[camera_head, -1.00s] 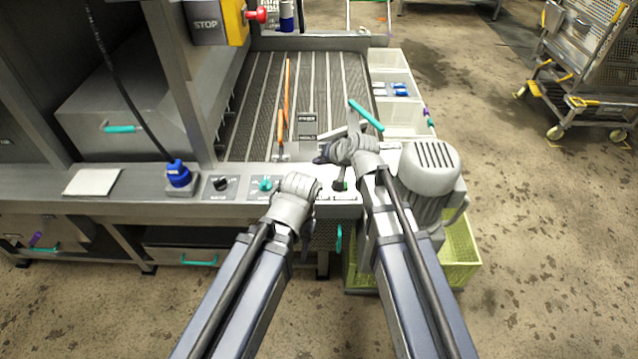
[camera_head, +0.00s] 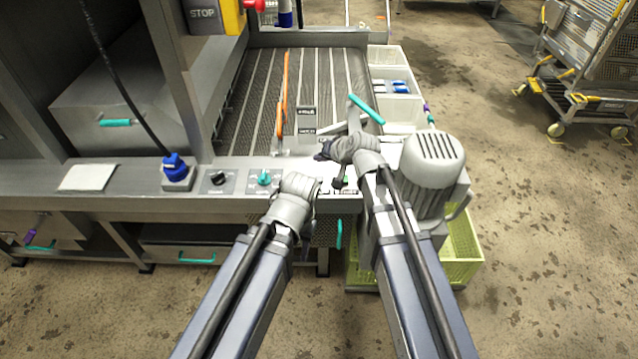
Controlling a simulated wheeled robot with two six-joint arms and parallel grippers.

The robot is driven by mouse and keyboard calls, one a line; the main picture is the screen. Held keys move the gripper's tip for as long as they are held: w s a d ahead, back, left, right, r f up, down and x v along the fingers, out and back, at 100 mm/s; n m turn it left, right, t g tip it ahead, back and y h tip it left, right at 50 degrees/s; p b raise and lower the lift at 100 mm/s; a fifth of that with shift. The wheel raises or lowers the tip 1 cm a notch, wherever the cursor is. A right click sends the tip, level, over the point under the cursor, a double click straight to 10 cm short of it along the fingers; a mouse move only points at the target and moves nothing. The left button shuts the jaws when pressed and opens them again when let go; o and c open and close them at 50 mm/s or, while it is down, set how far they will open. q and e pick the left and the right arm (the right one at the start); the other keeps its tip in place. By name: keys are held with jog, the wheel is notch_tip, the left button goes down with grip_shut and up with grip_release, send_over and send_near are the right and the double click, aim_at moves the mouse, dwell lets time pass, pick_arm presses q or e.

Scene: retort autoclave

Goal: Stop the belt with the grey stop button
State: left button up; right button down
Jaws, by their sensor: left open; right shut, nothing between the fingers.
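The belt (camera_head: 300,90) runs away from me between metal side walls. Its front control ledge holds a black knob (camera_head: 218,178), a teal knob (camera_head: 264,177) and a dark lever with a green part (camera_head: 338,183). I cannot make out a grey stop button; my grippers cover part of this ledge. A grey plate lettered STOP (camera_head: 203,14) is at the top left, beside a yellow box with a red knob. My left gripper (camera_head: 316,192) is over the ledge, right of the teal knob, open, its fingers mostly hidden. My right gripper (camera_head: 322,154) is shut and empty above the belt's near end.
A grey motor (camera_head: 432,165) stands right of my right arm, above a yellow-green crate (camera_head: 462,250). A teal-handled lever (camera_head: 366,108) rises beside the belt. White bins (camera_head: 402,108) stand to its right. A blue plug (camera_head: 174,168) and white sheet (camera_head: 88,178) are on the left ledge.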

aim_at(321, 181)
pick_arm(q)
notch_tip(321, 181, down, 6)
jog(key=b, duration=0.4)
jog(key=shift+r+b, duration=0.15)
jog(key=shift+b, duration=0.2)
pick_arm(e)
notch_tip(321, 181, down, 6)
jog(key=shift+r, duration=0.15)
dwell(1.0)
pick_arm(q)
jog(key=shift+f+b, duration=0.4)
pick_arm(e)
jog(key=shift+f, duration=0.4)
pick_arm(q)
jog(key=shift+f+b, duration=0.5)
jog(key=shift+b, duration=0.05)
pick_arm(e)
jog(key=shift+f, duration=0.55)
pick_arm(q)
jog(key=shift+r, duration=0.1)
pick_arm(e)
jog(key=shift+r, duration=0.1)
pick_arm(q)
jog(key=shift+r+p, duration=0.9)
jog(key=shift+p, duration=0.1)
pick_arm(e)
jog(key=shift+r, duration=0.9)
